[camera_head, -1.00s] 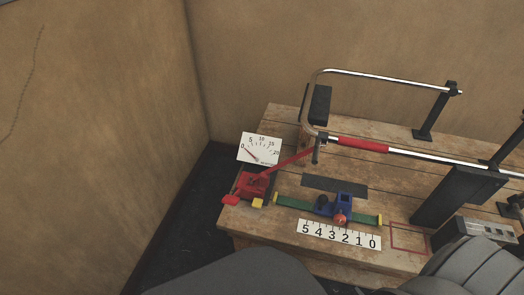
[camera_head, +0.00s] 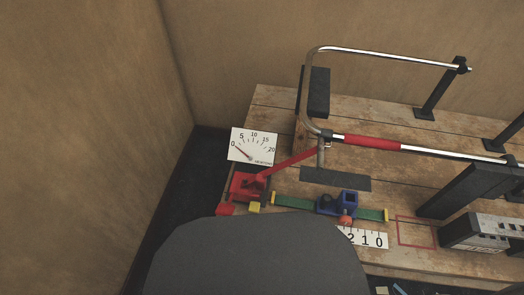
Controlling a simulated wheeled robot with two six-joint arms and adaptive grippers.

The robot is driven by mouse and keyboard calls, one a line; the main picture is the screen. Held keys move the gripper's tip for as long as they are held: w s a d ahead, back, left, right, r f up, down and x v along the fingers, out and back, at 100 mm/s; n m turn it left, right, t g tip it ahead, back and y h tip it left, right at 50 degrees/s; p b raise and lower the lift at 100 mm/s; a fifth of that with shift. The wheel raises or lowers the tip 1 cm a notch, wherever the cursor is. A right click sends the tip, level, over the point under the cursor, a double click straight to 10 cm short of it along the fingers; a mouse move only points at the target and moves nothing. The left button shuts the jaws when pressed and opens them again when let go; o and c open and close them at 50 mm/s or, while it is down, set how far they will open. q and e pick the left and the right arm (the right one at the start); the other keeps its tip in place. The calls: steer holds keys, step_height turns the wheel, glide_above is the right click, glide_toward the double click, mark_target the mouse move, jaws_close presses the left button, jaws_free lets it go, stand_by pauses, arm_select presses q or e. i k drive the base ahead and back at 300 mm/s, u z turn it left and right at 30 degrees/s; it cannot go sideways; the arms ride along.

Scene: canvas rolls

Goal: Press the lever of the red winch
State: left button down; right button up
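The red winch (camera_head: 246,187) sits at the left front corner of the wooden bench. A red strap (camera_head: 290,162) runs from it up to the bent steel tube (camera_head: 302,100). A flat red tab (camera_head: 225,209) and a small yellow block (camera_head: 254,208) stick out at its front; I cannot tell for sure which one is the lever. A white dial (camera_head: 252,148) marked 0 to 20 stands behind the winch, with its needle near the low end. Neither of my grippers shows. A large dark grey rounded shape, seemingly part of my arm, fills the bottom middle just in front of the winch.
A blue winch (camera_head: 340,203) on a green strap lies to the right, behind a number strip (camera_head: 369,238) that is partly hidden. Black posts (camera_head: 437,90) and a red-sleeved chrome bar (camera_head: 372,142) stand on the bench (camera_head: 272,98). Dark floor (camera_head: 180,180) lies left.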

mark_target(224, 209)
steer(key=k, duration=1)
steer(key=u, duration=0.9)
steer(key=i, duration=1.2)
steer(key=z, duration=1.9)
